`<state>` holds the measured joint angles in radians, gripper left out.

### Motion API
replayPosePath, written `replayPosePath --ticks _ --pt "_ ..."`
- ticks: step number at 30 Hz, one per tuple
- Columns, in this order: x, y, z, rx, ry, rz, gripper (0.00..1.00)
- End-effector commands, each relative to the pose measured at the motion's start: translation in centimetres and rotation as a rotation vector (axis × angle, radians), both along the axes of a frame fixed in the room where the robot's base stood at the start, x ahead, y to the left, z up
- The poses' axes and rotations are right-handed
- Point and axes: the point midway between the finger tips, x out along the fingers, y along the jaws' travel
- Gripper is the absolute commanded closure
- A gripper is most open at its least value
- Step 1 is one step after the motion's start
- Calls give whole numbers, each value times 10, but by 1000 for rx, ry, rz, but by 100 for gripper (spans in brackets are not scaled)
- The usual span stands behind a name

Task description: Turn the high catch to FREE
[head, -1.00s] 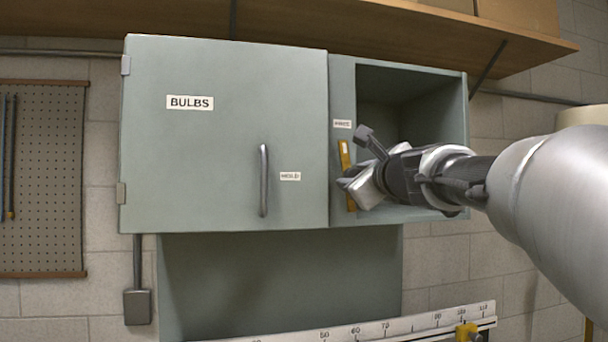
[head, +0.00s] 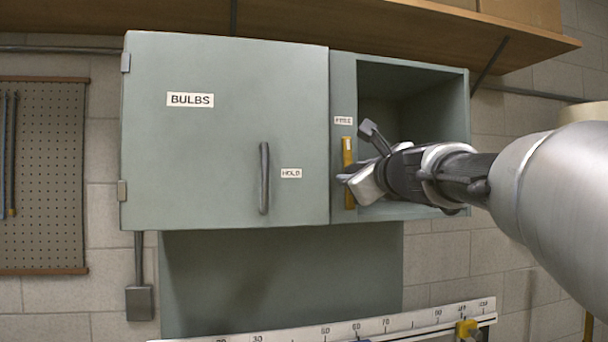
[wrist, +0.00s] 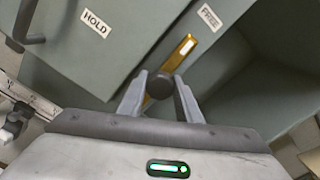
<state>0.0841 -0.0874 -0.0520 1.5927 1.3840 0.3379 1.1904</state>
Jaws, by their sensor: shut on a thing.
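The high catch is a yellow bar (head: 347,152) on the cabinet's front strip, beside the open cubby. It stands nearly upright, its upper end toward the FREE label (head: 343,121). In the wrist view the bar (wrist: 181,52) carries a dark round knob (wrist: 159,85), and its upper end points toward the FREE label (wrist: 210,16). My gripper (head: 347,181) is at the bar's middle; in the wrist view its two fingers are shut on the knob from both sides. The HOLD label (head: 291,173) is on the door, left of the catch. My gripper hides part of the bar.
The BULBS door (head: 225,130) is shut, with a grey upright handle (head: 264,178) left of the catch. The open cubby (head: 425,110) lies right of it. A wooden shelf (head: 400,22) runs above, and a white ruled rail (head: 400,322) below.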

Motion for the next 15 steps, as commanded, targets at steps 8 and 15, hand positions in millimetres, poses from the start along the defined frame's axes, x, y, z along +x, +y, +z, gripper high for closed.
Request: replayPosePath --ticks 8,15 --pt "1 -1 -2 -1 3 -2 51" --pt "-3 -1 -1 -1 1 -1 51"
